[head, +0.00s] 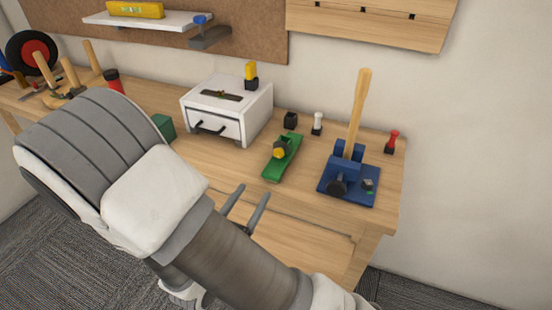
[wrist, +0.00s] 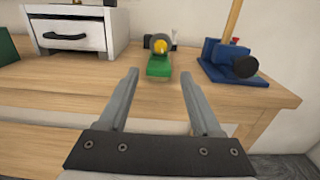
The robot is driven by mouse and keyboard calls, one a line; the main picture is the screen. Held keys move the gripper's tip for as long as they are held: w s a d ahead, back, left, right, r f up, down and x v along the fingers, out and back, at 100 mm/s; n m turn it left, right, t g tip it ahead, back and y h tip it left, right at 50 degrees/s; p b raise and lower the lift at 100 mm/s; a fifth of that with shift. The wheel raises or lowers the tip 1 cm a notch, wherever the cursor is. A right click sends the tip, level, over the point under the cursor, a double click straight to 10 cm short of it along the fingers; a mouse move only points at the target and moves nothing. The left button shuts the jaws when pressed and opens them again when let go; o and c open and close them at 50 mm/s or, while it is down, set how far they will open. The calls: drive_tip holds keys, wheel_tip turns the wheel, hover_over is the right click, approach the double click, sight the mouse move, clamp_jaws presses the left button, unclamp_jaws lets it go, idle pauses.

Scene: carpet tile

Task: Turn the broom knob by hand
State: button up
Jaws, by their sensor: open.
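A blue fixture (head: 346,172) stands near the right end of the wooden workbench, with an upright wooden handle (head: 360,110) in it. A black round knob (head: 338,187) is on the fixture's front; in the wrist view the knob (wrist: 245,67) is right of my fingers. My gripper (head: 254,191) is open and empty, at the bench's front edge and left of the fixture. In the wrist view its two fingers (wrist: 158,75) point toward a green block with a yellow part, apart from it. The lower end of the handle is hidden by the fixture.
A green base with a yellow piece (head: 281,157) lies between my gripper and the back of the bench. A white drawer box (head: 228,110) stands behind to the left. A red-topped peg (head: 391,142) stands right of the handle. The front bench strip (head: 225,172) is clear.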

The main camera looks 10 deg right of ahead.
sight(277, 156)
drive_tip(key=b+x, duration=0.1)
drive_tip(key=x, duration=1.3)
drive_tip(key=shift+w+d, duration=0.25)
drive_tip(key=shift+w, duration=0.05)
clamp_jaws()
